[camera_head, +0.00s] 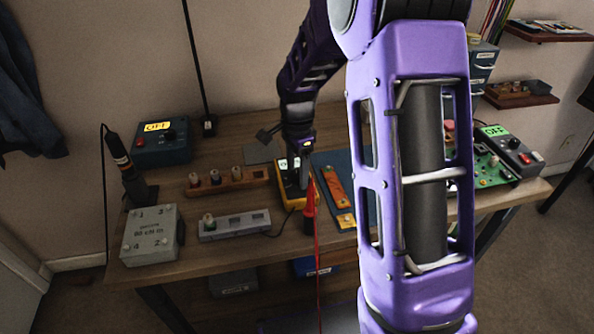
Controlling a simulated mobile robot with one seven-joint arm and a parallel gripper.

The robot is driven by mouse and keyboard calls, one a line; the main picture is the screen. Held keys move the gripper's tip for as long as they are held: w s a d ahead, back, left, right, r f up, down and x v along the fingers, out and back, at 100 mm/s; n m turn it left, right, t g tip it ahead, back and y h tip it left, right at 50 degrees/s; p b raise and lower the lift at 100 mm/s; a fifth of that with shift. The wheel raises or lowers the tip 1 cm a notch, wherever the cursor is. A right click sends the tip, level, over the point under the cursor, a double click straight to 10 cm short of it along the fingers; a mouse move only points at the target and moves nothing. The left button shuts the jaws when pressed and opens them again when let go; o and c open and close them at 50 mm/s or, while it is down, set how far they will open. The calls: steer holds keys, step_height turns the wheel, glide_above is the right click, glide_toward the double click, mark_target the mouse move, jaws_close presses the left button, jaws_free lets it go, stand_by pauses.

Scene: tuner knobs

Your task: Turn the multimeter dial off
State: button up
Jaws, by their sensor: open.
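The multimeter (284,191) is a yellow-edged device in the middle of the table, with part of a lit display (289,163) showing. A red probe (309,198) with a red lead stands at its right side. My gripper (296,178) is over the multimeter, pointing down, and is open. It and my arm cover most of the multimeter's face. The dial is hidden, so its setting cannot be read, nor whether the fingers touch it.
A dark box with a yellow OFF display (157,127) stands at the back left. A wooden rack (228,182), a grey strip (234,225) and a grey box (150,236) lie left of the multimeter. An orange part (332,186) lies to its right. My arm hides the table's right-middle.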

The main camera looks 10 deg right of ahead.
jaws_close()
steer(key=shift+n, duration=0.3)
steer(key=n+p, duration=0.1)
steer(key=n, duration=0.4)
steer(key=shift+r+n+p, duration=0.1)
steer(key=shift+n+p, duration=0.2)
steer(key=shift+p, duration=0.05)
steer(key=n+p, duration=0.1)
steer(key=n, duration=0.4)
steer(key=n+p, duration=0.1)
steer(key=n, duration=0.5)
steer(key=shift+n+p, duration=0.35)
steer(key=shift+n, duration=0.05)
steer(key=n+p, duration=0.1)
steer(key=n, duration=0.5)
steer(key=shift+p, duration=0.4)
